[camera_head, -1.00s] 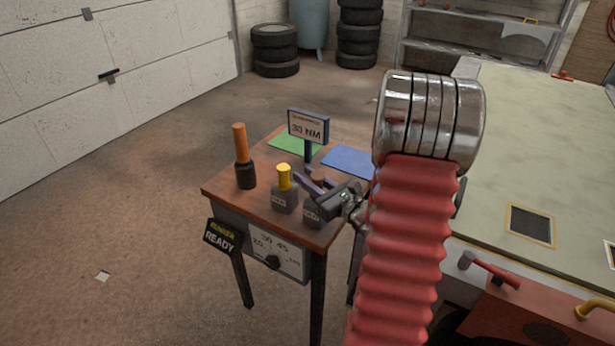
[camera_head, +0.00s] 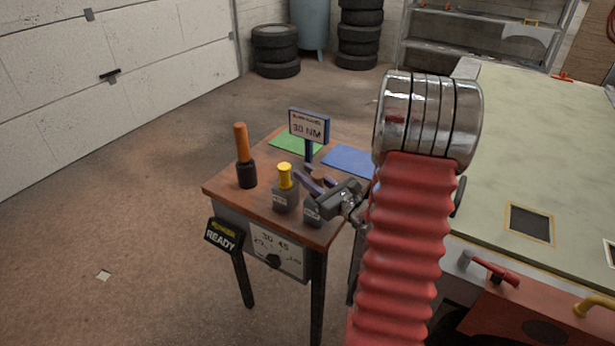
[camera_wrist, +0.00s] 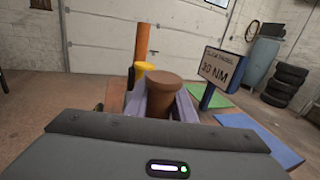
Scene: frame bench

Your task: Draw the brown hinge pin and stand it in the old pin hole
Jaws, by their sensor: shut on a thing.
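The brown hinge pin (camera_head: 318,173) shows as a small brown top between my gripper's purple fingers. In the wrist view the brown pin (camera_wrist: 166,92) is a thick, upright cylinder with a wider head. My gripper (camera_head: 314,181) is shut on it, one finger on each side, over the table's front right part. A dark grey labelled block (camera_head: 313,212) is just below the gripper. The fingers hide the pin's lower end, so I cannot tell whether it is in that block. I cannot make out the old pin hole.
A yellow-topped pin (camera_head: 285,175) stands in another grey block (camera_head: 284,198) just left of my gripper. An orange-handled tool (camera_head: 242,145) stands upright at the table's left. A "30 NM" sign (camera_head: 309,126) stands behind, between green (camera_head: 288,142) and blue (camera_head: 349,159) mats.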

